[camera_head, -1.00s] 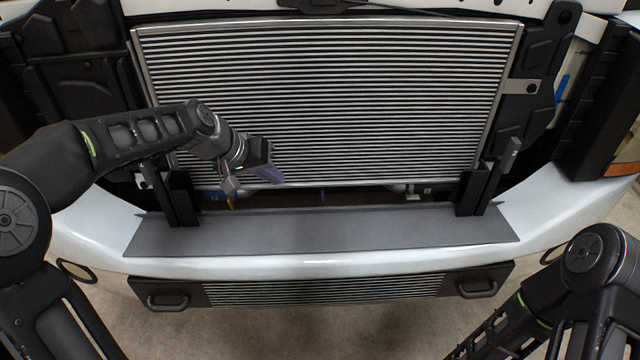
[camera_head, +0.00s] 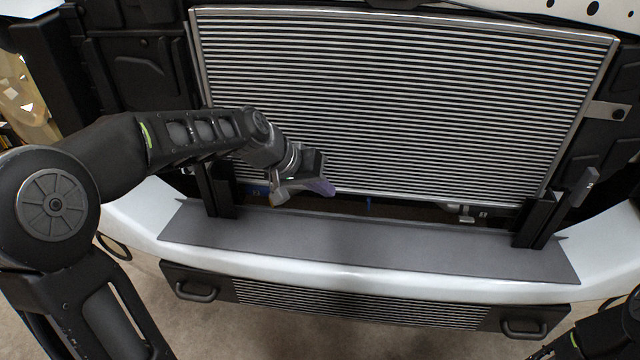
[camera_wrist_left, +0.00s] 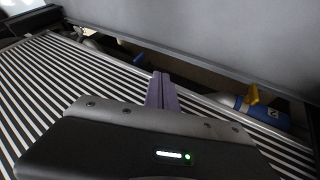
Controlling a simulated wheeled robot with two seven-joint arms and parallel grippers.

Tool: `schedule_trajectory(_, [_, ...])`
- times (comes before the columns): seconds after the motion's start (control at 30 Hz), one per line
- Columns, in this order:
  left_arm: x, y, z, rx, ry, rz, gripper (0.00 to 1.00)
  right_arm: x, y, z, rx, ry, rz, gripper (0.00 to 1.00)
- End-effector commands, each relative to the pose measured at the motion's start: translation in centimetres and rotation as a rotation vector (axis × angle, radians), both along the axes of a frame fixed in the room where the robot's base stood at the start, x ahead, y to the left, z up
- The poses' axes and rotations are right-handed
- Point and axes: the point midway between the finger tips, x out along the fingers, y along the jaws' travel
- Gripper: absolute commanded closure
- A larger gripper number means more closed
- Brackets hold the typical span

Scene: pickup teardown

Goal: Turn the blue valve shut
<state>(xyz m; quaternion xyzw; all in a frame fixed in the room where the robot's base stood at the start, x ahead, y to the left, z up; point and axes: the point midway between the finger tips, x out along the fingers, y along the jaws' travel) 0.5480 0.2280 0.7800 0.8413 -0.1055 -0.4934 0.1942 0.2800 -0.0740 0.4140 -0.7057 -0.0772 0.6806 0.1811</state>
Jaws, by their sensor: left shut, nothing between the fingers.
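The blue valve (camera_wrist_left: 243,104) lies in the gap under the radiator's edge, right of centre in the left wrist view. It has a blue body, a yellow handle (camera_wrist_left: 253,95) and a small label. In the head view only a bit of blue (camera_head: 257,190) shows in the gap, left of my left gripper (camera_head: 322,187). That gripper is shut and empty, in front of the radiator's lower edge. Its purple fingers (camera_wrist_left: 162,91) show in the left wrist view, apart from the valve and to its left. My right gripper is out of view.
The finned radiator (camera_head: 400,100) stands behind the gap. A grey shelf plate (camera_head: 370,245) lies in front, with dark posts (camera_head: 537,218) at its ends. Another pipe fitting (camera_wrist_left: 137,56) with a blue band sits further left in the gap.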

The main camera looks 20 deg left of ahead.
Motion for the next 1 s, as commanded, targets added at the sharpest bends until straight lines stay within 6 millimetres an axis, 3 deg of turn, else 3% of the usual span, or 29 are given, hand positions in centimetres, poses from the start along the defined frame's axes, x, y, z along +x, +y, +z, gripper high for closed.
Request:
schedule_trajectory(0.3, [3.1,-2.7,-5.0,-0.001,0.002,-0.004,1.0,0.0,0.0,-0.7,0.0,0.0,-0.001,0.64])
schedule_trajectory(0.53, [3.7,-5.6,-4.5,0.0,0.0,-0.002,1.0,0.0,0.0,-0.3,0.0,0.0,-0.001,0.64])
schedule_trajectory(1.0, [3.9,-6.3,-4.2,0.0,-0.001,-0.001,1.0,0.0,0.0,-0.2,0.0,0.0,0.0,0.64])
